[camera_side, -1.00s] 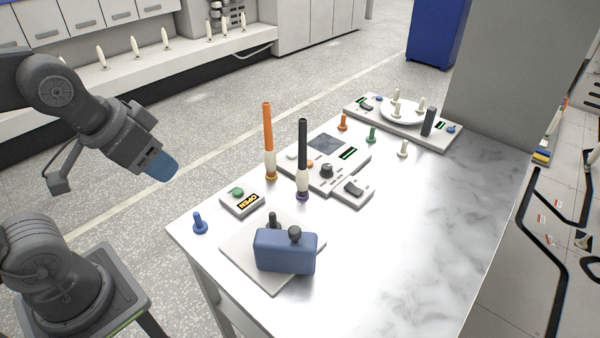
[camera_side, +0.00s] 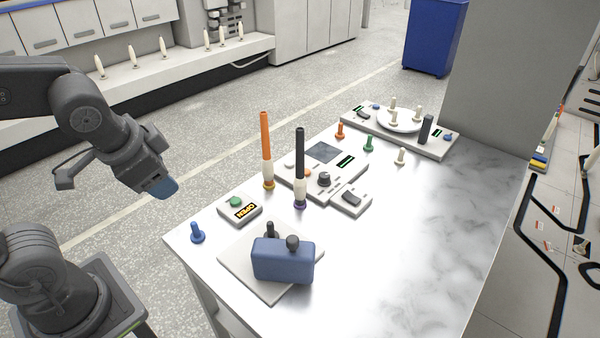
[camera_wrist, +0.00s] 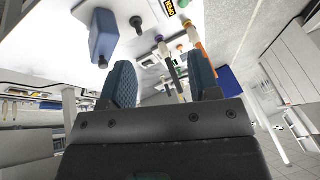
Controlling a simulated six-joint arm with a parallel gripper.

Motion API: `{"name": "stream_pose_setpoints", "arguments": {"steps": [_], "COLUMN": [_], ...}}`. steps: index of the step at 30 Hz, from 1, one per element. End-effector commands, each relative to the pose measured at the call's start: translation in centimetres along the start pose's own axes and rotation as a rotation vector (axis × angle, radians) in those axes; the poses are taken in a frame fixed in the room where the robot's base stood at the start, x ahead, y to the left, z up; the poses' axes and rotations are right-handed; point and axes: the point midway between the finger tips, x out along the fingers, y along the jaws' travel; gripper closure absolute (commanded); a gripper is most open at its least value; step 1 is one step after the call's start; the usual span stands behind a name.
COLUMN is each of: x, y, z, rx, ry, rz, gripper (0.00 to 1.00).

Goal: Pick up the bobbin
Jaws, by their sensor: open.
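Several bobbin-like pieces stand on the table; I cannot tell which one the task means. A small blue one (camera_side: 197,233) stands upright at the near left corner. Orange (camera_side: 340,130), green (camera_side: 369,144) and cream (camera_side: 401,156) ones stand farther back. Two tall pieces, orange-and-white (camera_side: 266,150) and black-and-white (camera_side: 300,168), stand mid-table. My gripper (camera_side: 164,189) hangs left of the table, apart from everything. In the wrist view, its two blue pads (camera_wrist: 162,82) are spread and nothing is between them up close.
A blue block (camera_side: 283,260) with black knobs sits on a pale plate (camera_side: 239,262) at the front. A green-button OPEN box (camera_side: 228,216) and a grey control panel (camera_side: 323,175) are behind it. A round white dish (camera_side: 400,125) is at the back. The right tabletop is clear.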

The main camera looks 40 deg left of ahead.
Motion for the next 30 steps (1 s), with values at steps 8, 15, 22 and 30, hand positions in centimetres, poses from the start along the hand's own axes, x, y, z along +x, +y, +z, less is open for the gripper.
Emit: {"name": "stream_pose_setpoints", "arguments": {"steps": [8,15,22,30], "x": [6.5,11.3,15.9,18.4], "y": [-3.6,-3.7,0.9,4.7], "z": [-2.0,-7.6,-13.1,-15.4], "rx": [0.777,1.508,2.147,2.462], "ry": [-0.203,-0.277,-0.248,-0.188], "rz": [-0.339,-0.609,-0.840,-0.969], "gripper": [0.44,0.44,0.44,0.44]}}
